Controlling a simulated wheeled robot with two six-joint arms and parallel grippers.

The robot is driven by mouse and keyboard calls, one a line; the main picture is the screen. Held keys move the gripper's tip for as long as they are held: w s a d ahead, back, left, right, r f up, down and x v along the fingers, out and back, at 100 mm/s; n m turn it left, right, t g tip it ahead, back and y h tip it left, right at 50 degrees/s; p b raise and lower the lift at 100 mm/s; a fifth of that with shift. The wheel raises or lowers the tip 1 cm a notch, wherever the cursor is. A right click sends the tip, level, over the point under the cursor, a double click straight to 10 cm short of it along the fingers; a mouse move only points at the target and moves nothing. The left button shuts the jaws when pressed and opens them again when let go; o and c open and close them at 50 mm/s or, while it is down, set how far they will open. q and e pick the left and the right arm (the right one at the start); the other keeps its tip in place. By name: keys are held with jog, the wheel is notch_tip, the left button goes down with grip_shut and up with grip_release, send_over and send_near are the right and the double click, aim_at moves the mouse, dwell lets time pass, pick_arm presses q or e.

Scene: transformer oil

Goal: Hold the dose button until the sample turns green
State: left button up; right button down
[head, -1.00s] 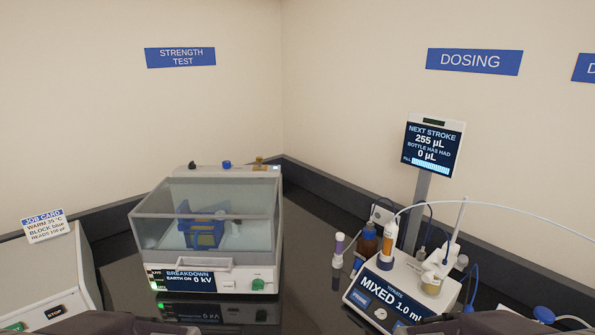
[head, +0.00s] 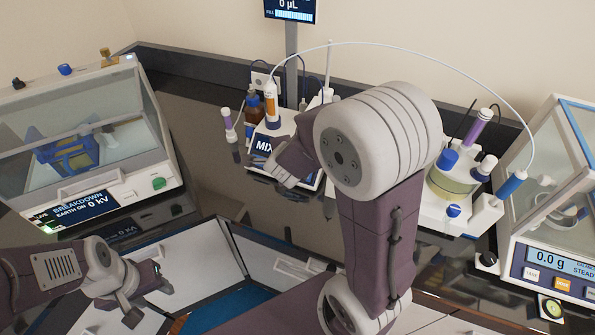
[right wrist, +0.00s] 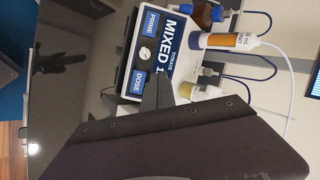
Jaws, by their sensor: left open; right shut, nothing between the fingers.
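The blue DOSE button (right wrist: 132,83) is on the front of the white titrator, whose screen reads MIXED (right wrist: 180,42). My right gripper (right wrist: 156,90) is shut and empty, its dark tip right beside the button; I cannot tell whether they touch. The sample cup (right wrist: 207,92) on the titrator looks yellow and is partly hidden. In the head view my right arm hides much of the titrator (head: 262,147), including the button and cup. The display (head: 290,10) is cut off at the top and shows 0 µL. My left gripper (head: 142,290) is open and empty at lower left.
The breakdown tester (head: 85,200) stands at left. A vial with a purple band (head: 228,120) and a brown bottle (head: 253,105) stand by the titrator. At right are a vessel of pale yellow liquid (head: 450,183) and a balance (head: 555,265). Dark counter (head: 200,90) lies between.

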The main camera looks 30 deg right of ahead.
jog(key=s+f+m+g+h, duration=0.1)
jog(key=m, duration=0.1)
jog(key=s+f+m+g+h+p, duration=0.1)
jog(key=m, duration=0.1)
jog(key=s+f+m+g+h, duration=0.1)
jog(key=m, duration=0.2)
jog(key=shift+s+a+f+p, duration=0.1)
jog(key=shift+a+f+p, duration=0.2)
jog(key=shift+a+f, duration=0.1)
jog(key=shift+d, duration=0.1)
jog(key=b+x, duration=0.2)
jog(key=x, duration=1.2)
jog(key=shift+s+d, duration=0.1)
jog(key=shift+f, duration=0.1)
